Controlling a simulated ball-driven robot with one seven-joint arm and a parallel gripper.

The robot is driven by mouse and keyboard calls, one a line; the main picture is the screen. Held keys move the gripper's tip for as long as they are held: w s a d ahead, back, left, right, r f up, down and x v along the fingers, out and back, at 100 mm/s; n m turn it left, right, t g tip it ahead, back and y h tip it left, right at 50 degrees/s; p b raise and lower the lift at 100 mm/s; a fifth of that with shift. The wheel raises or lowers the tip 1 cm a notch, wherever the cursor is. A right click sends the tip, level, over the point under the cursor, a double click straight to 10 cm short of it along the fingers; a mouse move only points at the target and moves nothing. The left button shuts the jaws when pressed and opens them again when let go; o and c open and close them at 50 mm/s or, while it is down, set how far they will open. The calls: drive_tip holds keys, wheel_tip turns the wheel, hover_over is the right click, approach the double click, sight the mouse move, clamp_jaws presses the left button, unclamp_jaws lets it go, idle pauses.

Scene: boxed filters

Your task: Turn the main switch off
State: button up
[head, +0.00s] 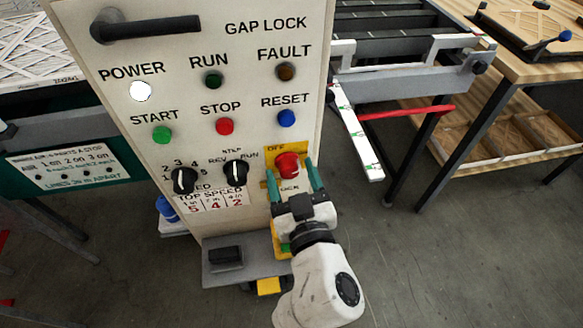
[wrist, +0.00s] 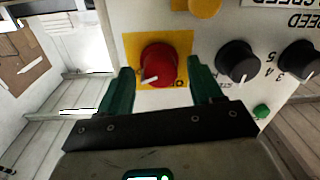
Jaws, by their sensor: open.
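The main switch is a red rotary knob (head: 287,163) on a yellow plate at the lower right of the cream panel. "OFF" shows above it and a partly hidden "LOCK" below. The knob also shows in the wrist view (wrist: 160,62), with a white pointer mark toward the lower left there. My gripper (head: 292,174) is open, its green fingers on either side of the knob. In the wrist view the gripper (wrist: 161,78) has gaps between both fingers and the knob; whether the fingertips reach its depth is unclear. The POWER lamp (head: 140,91) glows white.
The panel also carries a black speed knob (head: 185,180), a mode knob (head: 235,172), START, STOP and RESET buttons and a black handle (head: 145,28). A grey shelf (head: 222,268) juts out below. A conveyor and a wooden table (head: 530,75) stand at right.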

drive_tip(key=shift+w+a, duration=0.15)
drive_tip(key=shift+w, duration=0.25)
drive_tip(key=c, duration=0.9)
